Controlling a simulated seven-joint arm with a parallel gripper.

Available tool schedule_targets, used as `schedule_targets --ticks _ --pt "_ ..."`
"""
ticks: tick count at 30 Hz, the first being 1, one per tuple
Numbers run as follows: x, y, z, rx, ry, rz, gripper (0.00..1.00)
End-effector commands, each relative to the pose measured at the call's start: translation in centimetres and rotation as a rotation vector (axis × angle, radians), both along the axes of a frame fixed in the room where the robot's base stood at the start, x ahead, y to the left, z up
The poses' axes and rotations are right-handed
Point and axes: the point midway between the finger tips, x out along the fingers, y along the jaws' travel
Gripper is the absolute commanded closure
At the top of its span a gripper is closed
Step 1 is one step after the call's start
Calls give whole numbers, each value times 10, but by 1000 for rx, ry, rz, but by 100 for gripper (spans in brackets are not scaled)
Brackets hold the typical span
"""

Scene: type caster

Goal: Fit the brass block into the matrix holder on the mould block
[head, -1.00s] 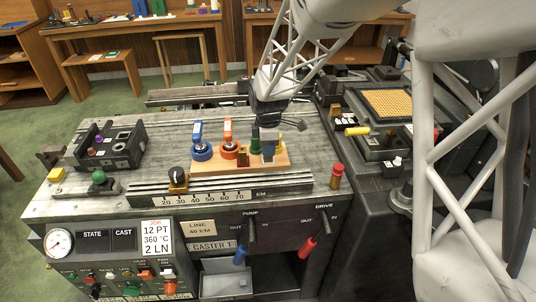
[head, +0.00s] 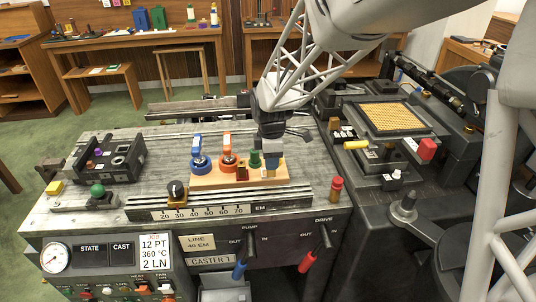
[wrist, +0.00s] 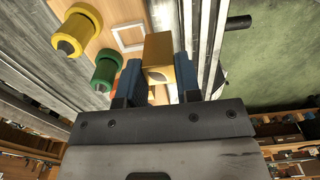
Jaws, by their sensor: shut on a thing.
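The brass block (wrist: 158,48) sits between the blue fingers of my gripper (wrist: 159,78) in the wrist view, and they are shut on it. In the head view my gripper (head: 271,163) is low over the right end of a wooden board (head: 205,180), beside a green-topped piece (head: 255,159). The block is too small there to tell if it is clear of the board. The dark block assembly (head: 385,157) on the right-hand machine may be the mould block. I cannot make out the matrix holder.
Blue (head: 200,162) and orange (head: 228,162) ringed pieces stand on the board, left of my gripper. A red-topped brass post (head: 336,188) stands to the right. A yellow handle (head: 356,145) and a gold grid plate (head: 392,117) are on the right-hand machine.

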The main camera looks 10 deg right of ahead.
Motion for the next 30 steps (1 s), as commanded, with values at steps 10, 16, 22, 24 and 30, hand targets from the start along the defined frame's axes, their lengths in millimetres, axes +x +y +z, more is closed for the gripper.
schedule_targets --ticks 10,16,22,24,30 --pt "-55 -8 6 0 -2 0 97" --pt "-83 -13 8 0 -2 0 97" --pt "-102 -16 10 0 -2 0 97" --pt "-107 -16 11 0 -2 0 97" --pt "-115 -17 11 0 -1 0 97"
